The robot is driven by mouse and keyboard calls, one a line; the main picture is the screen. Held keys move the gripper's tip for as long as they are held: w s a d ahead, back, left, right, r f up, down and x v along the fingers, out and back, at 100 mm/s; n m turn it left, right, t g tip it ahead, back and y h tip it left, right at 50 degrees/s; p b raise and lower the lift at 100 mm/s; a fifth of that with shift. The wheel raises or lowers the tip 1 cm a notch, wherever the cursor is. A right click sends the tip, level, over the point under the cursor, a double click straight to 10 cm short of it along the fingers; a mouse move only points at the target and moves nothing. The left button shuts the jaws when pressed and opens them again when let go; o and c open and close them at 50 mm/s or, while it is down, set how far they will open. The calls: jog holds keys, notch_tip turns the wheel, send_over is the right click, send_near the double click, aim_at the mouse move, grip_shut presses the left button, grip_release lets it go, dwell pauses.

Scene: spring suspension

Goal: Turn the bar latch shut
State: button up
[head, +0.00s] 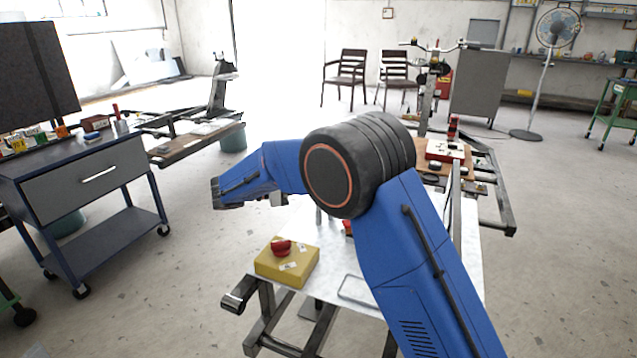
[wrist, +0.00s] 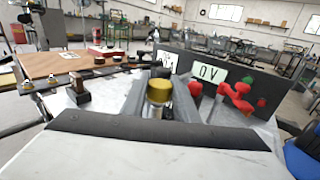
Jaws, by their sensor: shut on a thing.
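In the wrist view, my gripper (wrist: 158,112) has its two grey fingers on either side of a brass-topped cylinder (wrist: 159,89) and is shut on it. Red parts (wrist: 238,97) sit in front of the panel, apart from the fingers. I cannot make out the latch's bar or its angle.
A yellow box with a red button (head: 287,262) stands on the metal table (head: 325,285), left of my arm. A small upright block (wrist: 78,92) and a brown board (wrist: 70,63) lie left of my gripper. A blue cart (head: 85,180) stands at left.

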dwell(0.4)
jog(key=o, duration=1.1)
jog(key=shift+c, duration=0.2)
jog(key=shift+a, duration=0.1)
